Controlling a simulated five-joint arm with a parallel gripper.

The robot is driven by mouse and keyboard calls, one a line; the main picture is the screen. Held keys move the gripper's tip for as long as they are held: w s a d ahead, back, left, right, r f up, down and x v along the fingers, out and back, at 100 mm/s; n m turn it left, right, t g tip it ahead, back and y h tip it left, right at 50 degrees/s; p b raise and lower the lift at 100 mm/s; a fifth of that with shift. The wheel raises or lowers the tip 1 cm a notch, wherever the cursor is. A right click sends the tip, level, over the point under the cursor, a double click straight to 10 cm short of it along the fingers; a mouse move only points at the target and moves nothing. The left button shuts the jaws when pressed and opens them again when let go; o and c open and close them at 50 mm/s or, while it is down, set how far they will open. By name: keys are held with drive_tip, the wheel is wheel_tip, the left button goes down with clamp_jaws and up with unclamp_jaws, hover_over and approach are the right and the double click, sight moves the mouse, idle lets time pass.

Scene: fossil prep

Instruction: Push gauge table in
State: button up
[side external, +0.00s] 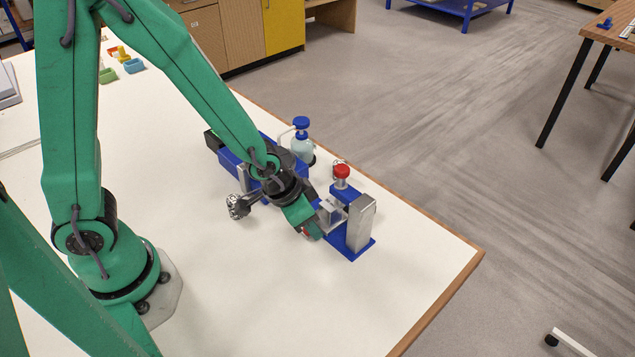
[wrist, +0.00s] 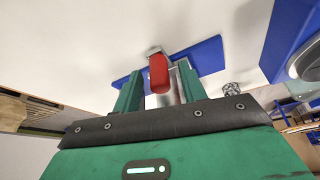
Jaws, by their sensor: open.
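The gauge stand has a blue base (side external: 357,250), a grey upright block (side external: 361,222) and a small pale table part (side external: 331,212) beside the block. In the wrist view, its blue base (wrist: 208,54) lies beyond a red handle (wrist: 158,72). My gripper (side external: 307,228) is low at the left side of the stand. In the wrist view, my gripper (wrist: 160,76) is open, with its green fingers on either side of the red handle. Whether either finger touches it I cannot tell. The table's near part is partly hidden by my gripper in the side view.
A red-topped item (side external: 341,174) stands behind the gauge stand. A blue-capped bottle (side external: 302,146) and a blue unit (side external: 236,165) stand behind my wrist. A dark metal knob (side external: 239,206) sits left. The white tabletop (side external: 270,300) in front is clear, with a wooden edge at right.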

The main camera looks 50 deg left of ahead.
clamp_jaws()
drive_tip(key=shift+d, duration=1.95)
unclamp_jaws()
drive_tip(key=shift+a+r, duration=0.1)
drive_tip(key=shift+r, duration=0.05)
drive_tip(key=v, duration=0.7)
drive_tip(key=shift+r, duration=0.2)
drive_tip(key=shift+s+a, duration=0.1)
drive_tip(key=shift+a, duration=0.05)
